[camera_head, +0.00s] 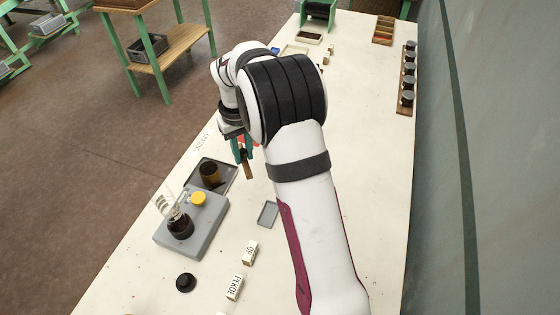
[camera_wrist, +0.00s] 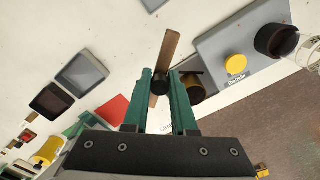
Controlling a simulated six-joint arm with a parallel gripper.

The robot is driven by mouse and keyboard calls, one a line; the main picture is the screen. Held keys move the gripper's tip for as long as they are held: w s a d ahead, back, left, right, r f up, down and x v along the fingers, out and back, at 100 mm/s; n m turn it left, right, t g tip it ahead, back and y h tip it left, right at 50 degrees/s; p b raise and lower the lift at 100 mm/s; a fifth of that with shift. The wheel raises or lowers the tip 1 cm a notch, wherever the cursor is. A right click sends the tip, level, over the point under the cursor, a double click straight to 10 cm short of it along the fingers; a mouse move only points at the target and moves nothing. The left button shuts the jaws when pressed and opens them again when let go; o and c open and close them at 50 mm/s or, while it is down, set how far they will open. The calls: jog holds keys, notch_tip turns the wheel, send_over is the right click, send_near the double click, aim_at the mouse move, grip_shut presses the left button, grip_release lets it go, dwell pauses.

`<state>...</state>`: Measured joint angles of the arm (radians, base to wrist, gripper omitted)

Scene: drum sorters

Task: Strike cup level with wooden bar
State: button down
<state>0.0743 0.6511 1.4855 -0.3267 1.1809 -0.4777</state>
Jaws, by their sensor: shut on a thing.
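My gripper (camera_head: 241,150) is shut on a wooden bar (camera_head: 248,167) and holds it to the right of the cup in the head view. In the wrist view, the bar (camera_wrist: 170,50) sticks out past the green fingertips (camera_wrist: 160,85), with a round black knob between them. The brass-coloured cup (camera_head: 210,173) stands upright on a dark tray (camera_head: 226,185). In the wrist view the cup (camera_wrist: 193,90) is partly hidden behind the right finger. The bar appears apart from the cup. How full the cup is cannot be told.
A grey device (camera_head: 160,237) with a yellow knob (camera_head: 198,198) and a dark jar with glassware (camera_head: 180,226) stands near the cup. A small grey tray (camera_head: 268,214), labelled blocks (camera_head: 235,287) and a black round piece (camera_head: 186,282) lie nearby. A jar rack (camera_head: 407,80) lines the right edge.

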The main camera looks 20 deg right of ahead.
jog(key=w+a+n, duration=0.4)
jog(key=a+n, duration=0.2)
jog(key=a, duration=0.6)
jog(key=shift+r+n, duration=0.4)
jog(key=shift+r, duration=0.05)
jog(key=shift+f, duration=0.15)
notch_tip(320, 180, down, 7)
jog(key=shift+d+r, duration=0.1)
jog(key=shift+d, duration=0.05)
jog(key=w+d, duration=0.6)
jog(key=shift+w+d, duration=0.15)
jog(key=shift+w, duration=0.05)
notch_tip(320, 180, up, 6)
jog(key=shift+s+a, duration=0.2)
jog(key=shift+d, duration=0.1)
